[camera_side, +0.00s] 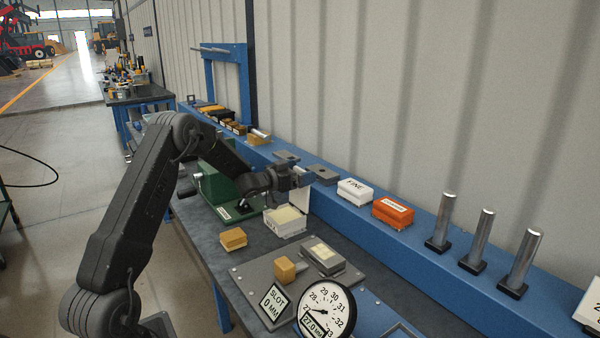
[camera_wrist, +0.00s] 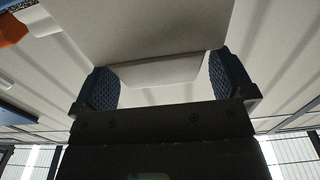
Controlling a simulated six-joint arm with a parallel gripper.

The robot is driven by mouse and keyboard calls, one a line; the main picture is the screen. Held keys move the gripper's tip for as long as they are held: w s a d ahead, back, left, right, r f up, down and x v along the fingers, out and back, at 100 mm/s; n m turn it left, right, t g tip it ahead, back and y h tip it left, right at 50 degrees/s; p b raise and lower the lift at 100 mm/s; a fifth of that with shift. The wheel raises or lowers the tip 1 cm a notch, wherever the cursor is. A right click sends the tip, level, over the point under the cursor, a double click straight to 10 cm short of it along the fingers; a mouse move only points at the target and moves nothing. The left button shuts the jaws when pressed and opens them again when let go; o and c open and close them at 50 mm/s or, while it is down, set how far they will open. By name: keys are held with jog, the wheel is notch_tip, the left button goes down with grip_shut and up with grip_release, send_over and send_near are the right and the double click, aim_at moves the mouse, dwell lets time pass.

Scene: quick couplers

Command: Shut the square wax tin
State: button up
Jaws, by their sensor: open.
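The square wax tin (camera_side: 284,224) stands on the bench in the side view, an off-white box with a cream-coloured top face. A pale upright panel (camera_side: 301,199), apparently its raised lid, stands at its back right. My gripper (camera_side: 304,170) is just above and behind this panel, with its fingers spread. In the wrist view the blue ridged fingers of my gripper (camera_wrist: 160,85) are apart. A pale plate (camera_wrist: 150,30) with a lighter edge piece lies across the gap between them. I cannot tell whether they touch it.
A green machine (camera_side: 215,180) stands left of the tin. A tan block (camera_side: 233,238) and a grey plate with a dial gauge (camera_side: 325,305) are nearer the camera. White (camera_side: 355,191) and orange (camera_side: 393,212) boxes and several steel posts line the blue rail.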

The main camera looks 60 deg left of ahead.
jog(key=shift+w, duration=0.25)
jog(key=c, duration=1.2)
jog(key=shift+s, duration=0.1)
